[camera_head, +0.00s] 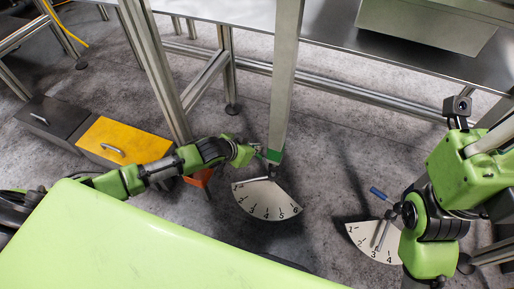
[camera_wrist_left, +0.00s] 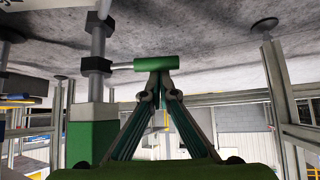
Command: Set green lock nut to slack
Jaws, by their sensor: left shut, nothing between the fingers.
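The green lock nut's handle (camera_wrist_left: 142,63) is a short green cylinder on a thin rod, sticking out sideways from a grey shaft in the left wrist view. The shaft rises from a green block (camera_wrist_left: 90,138), which also shows at the foot of a post in the head view (camera_head: 274,156). A white numbered fan dial (camera_head: 268,202) lies below it. My left gripper (camera_wrist_left: 158,85) is shut and empty, its fingertips right at the handle; whether they touch it I cannot tell. It also shows beside the post in the head view (camera_head: 258,151). My right gripper is out of view.
A second white fan dial (camera_head: 372,243) with a blue handle (camera_head: 378,193) stands near my right arm. A yellow box (camera_head: 125,140) and a dark box (camera_head: 52,118) sit at left on the floor. Metal table legs and rails run behind the post.

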